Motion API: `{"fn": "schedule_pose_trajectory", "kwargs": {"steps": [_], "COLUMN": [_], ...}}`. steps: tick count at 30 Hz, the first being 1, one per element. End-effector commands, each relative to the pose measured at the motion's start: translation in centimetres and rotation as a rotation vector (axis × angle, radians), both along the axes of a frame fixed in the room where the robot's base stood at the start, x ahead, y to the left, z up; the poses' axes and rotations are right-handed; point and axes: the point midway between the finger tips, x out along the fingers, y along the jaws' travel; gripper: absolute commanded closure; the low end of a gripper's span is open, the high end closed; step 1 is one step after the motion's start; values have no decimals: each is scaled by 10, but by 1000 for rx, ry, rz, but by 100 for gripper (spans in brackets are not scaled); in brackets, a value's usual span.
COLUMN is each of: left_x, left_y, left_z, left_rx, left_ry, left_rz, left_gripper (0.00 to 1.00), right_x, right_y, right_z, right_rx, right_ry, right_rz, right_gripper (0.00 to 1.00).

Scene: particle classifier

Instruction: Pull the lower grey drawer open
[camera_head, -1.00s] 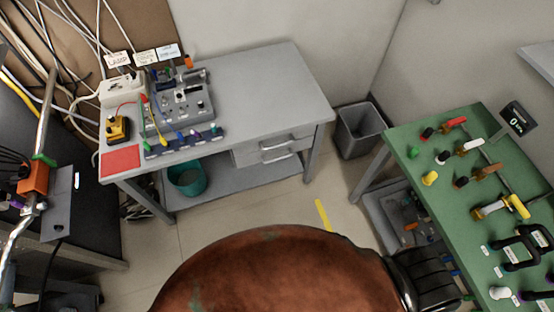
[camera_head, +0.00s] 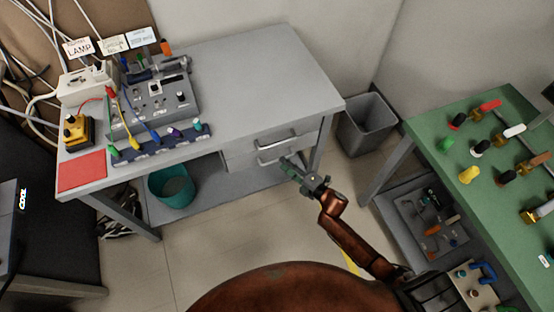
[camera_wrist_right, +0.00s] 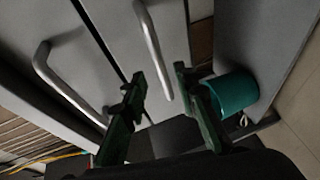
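The lower grey drawer (camera_head: 246,161) is under the right end of the grey table. It looks shut, and my gripper partly covers it in the head view. In the right wrist view its curved metal handle (camera_wrist_right: 153,48) stands out from the front. My right gripper (camera_head: 285,162) is at the drawer fronts. In the right wrist view the right gripper (camera_wrist_right: 162,100) is open, and the lower handle's near end shows between its fingers. I cannot tell whether they touch it. The upper drawer's handle (camera_wrist_right: 62,82) is to the left there. My left gripper is not in view.
A teal bin (camera_head: 170,187) stands on the low shelf beside the drawers. It also shows in the right wrist view (camera_wrist_right: 236,92). A grey waste bin (camera_head: 366,126) is right of the table. A green table (camera_head: 455,200) stands at the right.

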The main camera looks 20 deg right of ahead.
Motion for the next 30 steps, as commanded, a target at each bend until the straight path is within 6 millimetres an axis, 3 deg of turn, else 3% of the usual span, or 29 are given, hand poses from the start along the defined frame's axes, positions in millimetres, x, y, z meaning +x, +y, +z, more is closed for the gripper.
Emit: {"fn": "schedule_pose_trajectory", "kwargs": {"steps": [9, 21, 30], "left_x": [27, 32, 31], "left_y": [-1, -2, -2], "left_z": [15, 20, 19], "left_rx": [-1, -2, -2], "left_ry": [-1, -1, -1], "left_rz": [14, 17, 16], "left_gripper": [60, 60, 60], "right_x": [37, 43, 43], "right_y": [18, 20, 20], "right_z": [-11, -11, -11], "right_rx": [2, 2, 2], "right_ry": [3, 4, 4], "right_rz": [-1, -1, -2], "right_gripper": [73, 74, 94]}}
